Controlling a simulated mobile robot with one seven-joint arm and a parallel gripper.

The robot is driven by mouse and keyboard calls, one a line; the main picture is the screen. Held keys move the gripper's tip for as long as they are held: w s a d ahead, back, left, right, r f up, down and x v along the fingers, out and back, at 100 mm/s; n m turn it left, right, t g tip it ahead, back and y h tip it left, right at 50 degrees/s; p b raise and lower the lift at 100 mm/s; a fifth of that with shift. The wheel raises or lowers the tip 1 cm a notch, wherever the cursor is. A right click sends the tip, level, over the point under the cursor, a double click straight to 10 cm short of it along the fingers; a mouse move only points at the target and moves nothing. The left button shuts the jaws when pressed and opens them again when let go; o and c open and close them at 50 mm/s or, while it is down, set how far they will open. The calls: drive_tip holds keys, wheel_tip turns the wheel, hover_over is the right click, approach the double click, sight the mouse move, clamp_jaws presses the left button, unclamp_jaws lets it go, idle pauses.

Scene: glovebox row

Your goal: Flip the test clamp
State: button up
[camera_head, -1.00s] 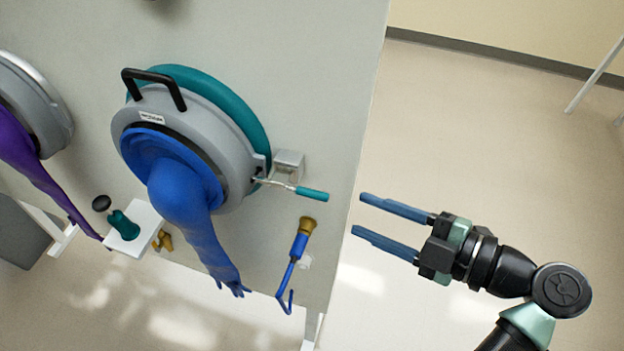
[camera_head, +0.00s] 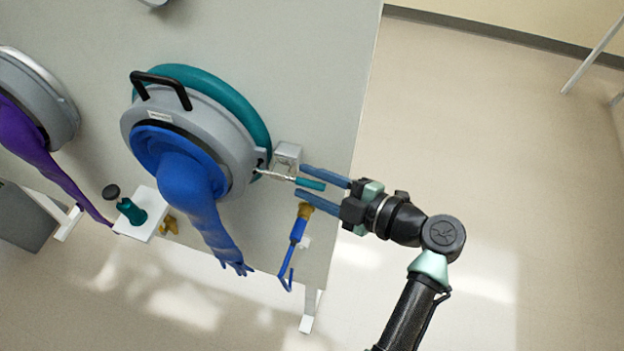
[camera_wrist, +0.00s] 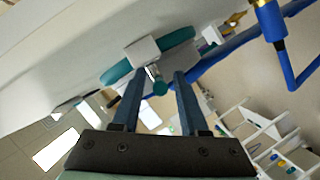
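The test clamp (camera_head: 279,176) is a metal lever with a teal grip (camera_head: 311,184) at the right edge of the round grey glove port (camera_head: 222,128). Its grip points right, away from the port. My gripper (camera_head: 301,181) is open, its two blue fingers reaching left on either side of the teal grip. In the wrist view the grip's round teal end (camera_wrist: 160,88) shows between the parted fingers (camera_wrist: 160,76), with a visible gap. Neither finger appears closed on it. The pale block (camera_head: 287,154) sits just above the lever.
A blue glove (camera_head: 190,195) hangs from the port. A blue hooked tool with a brass top (camera_head: 305,210) hangs close below my lower finger. A white shelf (camera_head: 146,222) holds a teal item at lower left. Open floor (camera_head: 450,140) lies right of the panel.

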clamp_jaws()
idle(1.2)
